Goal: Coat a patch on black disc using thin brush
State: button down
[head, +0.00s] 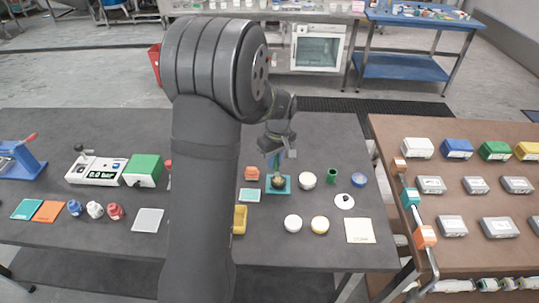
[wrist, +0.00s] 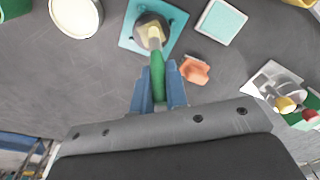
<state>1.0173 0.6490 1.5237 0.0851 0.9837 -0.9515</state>
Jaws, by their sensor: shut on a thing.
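My gripper (head: 279,158) points down over the teal square plate (head: 287,190). In the wrist view its blue fingers (wrist: 160,90) are shut on a green-handled brush (wrist: 172,82). The brush's pale end reaches over a dark round piece, likely the black disc (wrist: 143,21), on the teal plate (wrist: 173,30). The pale end covers part of the disc. I cannot tell whether it touches the disc or hovers just above it. In the head view the disc is small and partly hidden by my gripper.
An orange block (head: 252,173) and a pale square tile (head: 250,195) are left of the plate. A white round container (head: 307,180), green cylinder (head: 332,176) and white dish (head: 344,203) are right. My arm hides the table's middle.

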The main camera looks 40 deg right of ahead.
jog(key=shift+s, duration=1.25)
jog(key=shift+w, duration=2.6)
jog(key=shift+w+d+f, duration=0.1)
jog(key=shift+w+d, duration=0.05)
jog(key=shift+w, duration=0.05)
jog(key=shift+s+d, duration=0.25)
jog(key=shift+s, duration=0.05)
jog(key=shift+s+a+r, duration=0.1)
jog(key=shift+s+r, duration=0.1)
jog(key=shift+s, duration=0.2)
jog(key=shift+s+f, duration=0.1)
jog(key=shift+s, duration=2)
jog(key=shift+w, duration=2.75)
notch_tip(320, 180, up, 8)
jog(key=shift+w, duration=0.1)
